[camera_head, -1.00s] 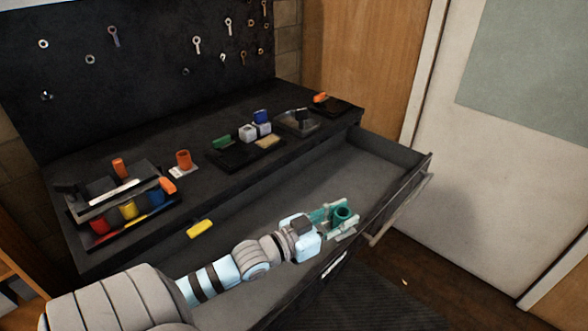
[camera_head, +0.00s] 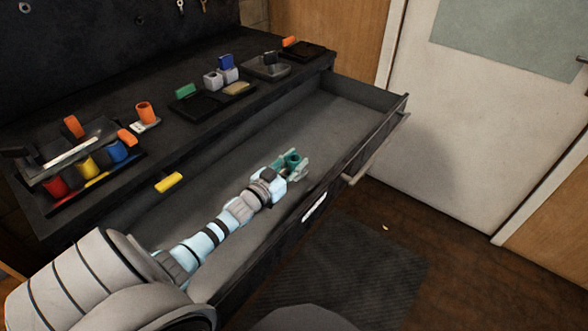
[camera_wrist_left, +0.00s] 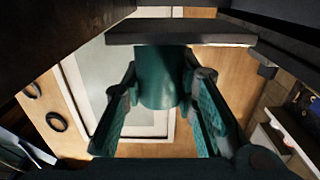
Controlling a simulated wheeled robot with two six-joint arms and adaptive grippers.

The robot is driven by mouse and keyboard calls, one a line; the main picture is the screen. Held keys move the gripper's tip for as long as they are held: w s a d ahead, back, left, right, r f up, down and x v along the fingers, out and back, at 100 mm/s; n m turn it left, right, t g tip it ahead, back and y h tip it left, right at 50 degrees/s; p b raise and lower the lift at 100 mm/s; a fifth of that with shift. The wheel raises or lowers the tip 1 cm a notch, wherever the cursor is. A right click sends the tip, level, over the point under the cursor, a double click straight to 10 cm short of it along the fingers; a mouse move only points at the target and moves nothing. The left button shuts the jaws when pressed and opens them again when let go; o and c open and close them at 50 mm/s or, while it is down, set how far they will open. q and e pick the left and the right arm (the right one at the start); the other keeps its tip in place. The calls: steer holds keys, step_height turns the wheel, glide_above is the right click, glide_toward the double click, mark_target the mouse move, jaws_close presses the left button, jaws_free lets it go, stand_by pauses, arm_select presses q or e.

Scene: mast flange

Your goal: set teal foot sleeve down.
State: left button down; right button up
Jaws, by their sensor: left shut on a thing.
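The teal foot sleeve (camera_head: 292,159) is a short upright tube in the head view, at the right half of the open drawer. My left gripper (camera_head: 297,165) is shut on it, with its fingers on either side. In the left wrist view the teal sleeve (camera_wrist_left: 161,82) sits between the fingers, and a dark flat plate crosses its far end. I cannot tell whether its underside touches the drawer floor. My right gripper is not in view.
The open drawer (camera_head: 325,125) has bare grey floor around and behind the sleeve. A yellow block (camera_head: 168,182) lies near its left back edge. The worktop behind holds an orange cup (camera_head: 145,112), dark trays and small blocks. A handle (camera_head: 375,150) sticks out in front.

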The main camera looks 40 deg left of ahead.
arm_select(q)
step_height(320, 180, down, 2)
steer(key=shift+f+b, duration=0.25)
steer(key=shift+b, duration=0.1)
steer(key=shift+r, duration=0.1)
steer(key=shift+f+b, duration=0.45)
steer(key=shift+f, duration=0.15)
steer(key=c, duration=1.3)
jaws_free()
